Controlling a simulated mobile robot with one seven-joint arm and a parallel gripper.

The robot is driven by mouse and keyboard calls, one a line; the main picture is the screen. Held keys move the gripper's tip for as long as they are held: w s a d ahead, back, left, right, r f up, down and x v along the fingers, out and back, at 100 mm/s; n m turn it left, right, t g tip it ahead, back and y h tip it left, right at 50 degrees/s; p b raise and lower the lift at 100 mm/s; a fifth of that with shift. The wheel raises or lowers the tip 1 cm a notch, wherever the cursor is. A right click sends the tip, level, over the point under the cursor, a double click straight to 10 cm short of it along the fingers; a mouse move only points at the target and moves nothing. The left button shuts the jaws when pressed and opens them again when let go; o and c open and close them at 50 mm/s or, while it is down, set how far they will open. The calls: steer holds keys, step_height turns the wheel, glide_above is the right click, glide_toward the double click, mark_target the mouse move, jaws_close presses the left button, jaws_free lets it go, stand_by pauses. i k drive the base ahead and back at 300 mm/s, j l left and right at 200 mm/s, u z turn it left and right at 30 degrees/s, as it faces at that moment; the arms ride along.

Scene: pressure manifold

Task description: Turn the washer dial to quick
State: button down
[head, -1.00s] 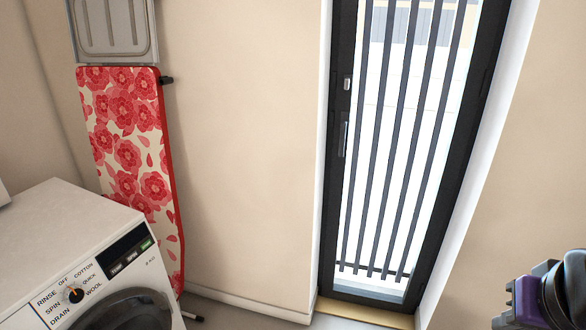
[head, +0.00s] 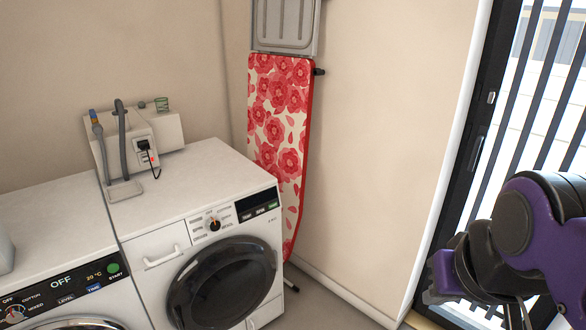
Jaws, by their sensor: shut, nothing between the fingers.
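The washer (head: 262,192) is the white front-loader at the centre, with a dark round door (head: 222,285). Its small dark dial (head: 214,225) sits on the front panel, left of a black display (head: 257,206). An orange mark shows near the top of the dial, but its exact setting is too small to read. The labels around the dial are blurred now; the earlier view shows QUICK at the dial's upper right. My purple and black arm is at the lower right, well apart from the dial. My gripper's fingers cannot be seen.
A second white machine (head: 50,225) stands directly left of the washer, with its own control panel. A floral ironing board (head: 277,125) leans against the wall behind the washer's right side. A barred glass door (head: 535,110) is at the right. Floor shows right of the washer.

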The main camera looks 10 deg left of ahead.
mark_target(214, 223)
steer(key=u, duration=0.95)
